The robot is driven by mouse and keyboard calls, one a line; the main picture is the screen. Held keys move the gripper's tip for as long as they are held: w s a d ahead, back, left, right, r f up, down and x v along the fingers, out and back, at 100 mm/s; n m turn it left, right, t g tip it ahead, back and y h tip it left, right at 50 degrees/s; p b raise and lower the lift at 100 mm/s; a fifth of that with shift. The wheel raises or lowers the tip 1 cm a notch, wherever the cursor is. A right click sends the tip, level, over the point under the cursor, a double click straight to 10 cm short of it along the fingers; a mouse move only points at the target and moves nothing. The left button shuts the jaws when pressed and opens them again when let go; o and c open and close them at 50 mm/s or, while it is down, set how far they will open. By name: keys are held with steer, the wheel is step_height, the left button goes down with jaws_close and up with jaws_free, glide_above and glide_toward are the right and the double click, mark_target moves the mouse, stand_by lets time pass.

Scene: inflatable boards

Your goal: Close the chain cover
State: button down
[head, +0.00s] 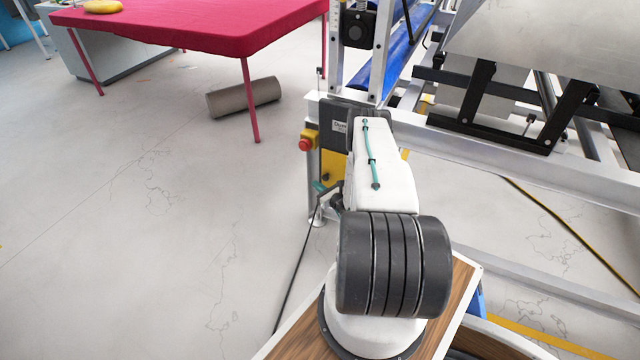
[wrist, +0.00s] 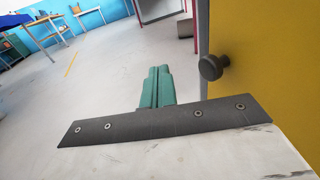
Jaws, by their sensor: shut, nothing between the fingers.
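A yellow panel (wrist: 270,70) with a dark round knob (wrist: 211,67) fills the right of the wrist view; I take it to be the chain cover. In the head view a yellow part (head: 331,166) shows on the machine's end, mostly hidden behind my arm. I cannot tell how far the cover stands open. My gripper (wrist: 160,72) has teal fingers, shut and empty, to the left of the knob and apart from it in the picture. In the head view a small teal piece of my gripper (head: 321,187) shows beside the machine.
The machine's metal frame (head: 500,160) runs across the right. A red button (head: 305,144) sits on its near end. A red-topped table (head: 200,30) stands at the upper left with a roll (head: 243,97) on the floor beside it. The floor at left is clear.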

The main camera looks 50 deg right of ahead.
steer(key=s+a, duration=0.2)
steer(key=a, duration=0.8)
steer(key=shift+s+a+r, duration=0.25)
steer(key=shift+a, duration=0.15)
steer(key=a+n+y, duration=0.2)
steer(key=a+y, duration=0.2)
steer(key=a, duration=0.2)
steer(key=s+a+r+n+g+y, duration=0.1)
steer(key=a+r+n+g+y, duration=0.7)
steer(key=r, duration=0.7)
steer(key=s+a+r+n+g+y, duration=0.2)
steer(key=a+r+n+g+y, duration=0.4)
steer(key=a+r+n, duration=0.6)
steer(key=s+a+r+n+h, duration=0.2)
steer(key=s+r+n+h, duration=0.3)
steer(key=s+r, duration=0.3)
steer(key=s+a+r+n+g+h, duration=0.1)
steer(key=s+a+r+n+h, duration=0.2)
steer(key=r, duration=1.1)
steer(key=s+a+r+n+h, duration=0.3)
steer(key=s+r+n+h, duration=0.4)
steer(key=s+r, duration=0.3)
steer(key=s+n, duration=0.1)
steer(key=s, duration=0.2)
steer(key=shift+s+r+g, duration=0.3)
steer(key=shift+r+g, duration=0.1)
